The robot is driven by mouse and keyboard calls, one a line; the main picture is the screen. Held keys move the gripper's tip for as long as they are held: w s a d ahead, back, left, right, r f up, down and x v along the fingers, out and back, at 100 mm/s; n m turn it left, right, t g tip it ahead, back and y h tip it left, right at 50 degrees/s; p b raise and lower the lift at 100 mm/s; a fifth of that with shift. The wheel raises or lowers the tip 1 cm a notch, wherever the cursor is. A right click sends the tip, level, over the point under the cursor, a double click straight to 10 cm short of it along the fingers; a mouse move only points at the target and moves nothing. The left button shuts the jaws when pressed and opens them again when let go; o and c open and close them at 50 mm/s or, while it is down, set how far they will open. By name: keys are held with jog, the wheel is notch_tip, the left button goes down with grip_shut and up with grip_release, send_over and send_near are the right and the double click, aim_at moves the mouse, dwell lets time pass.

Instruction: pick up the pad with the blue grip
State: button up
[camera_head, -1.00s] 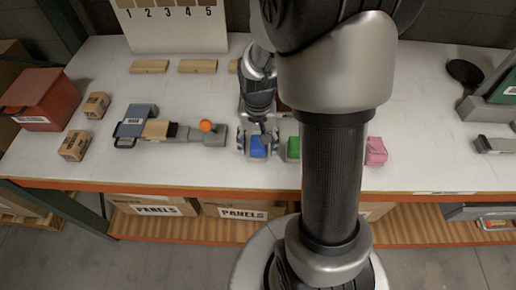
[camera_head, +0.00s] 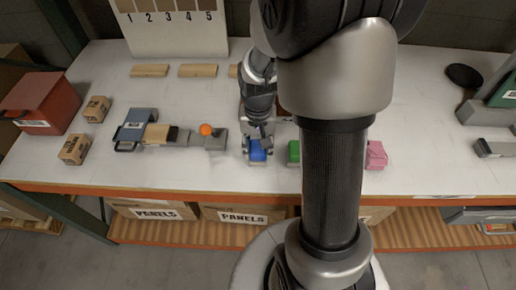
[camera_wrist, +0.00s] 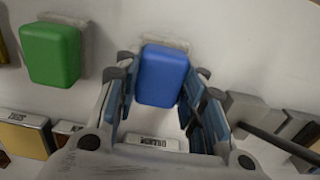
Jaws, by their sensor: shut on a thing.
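The pad with the blue grip (camera_head: 257,149) is on the white table in the head view, near the front edge. In the wrist view its blue grip (camera_wrist: 162,75) is between the two fingers, with a pale base edge showing behind it. My gripper (camera_head: 257,140) points down over it; its fingers (camera_wrist: 163,82) are closed on both sides of the blue grip. Whether the pad touches the table or is slightly raised is hard to tell.
A green-grip pad (camera_head: 293,152) stands just to the right, also large in the wrist view (camera_wrist: 50,54). A pink-grip pad (camera_head: 376,154) is farther right. To the left is a grey device with an orange knob (camera_head: 206,130). Wooden strips (camera_head: 197,69) lie behind.

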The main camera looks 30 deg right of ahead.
aim_at(258, 147)
notch_tip(258, 147, up, 20)
jog(key=p, duration=0.7)
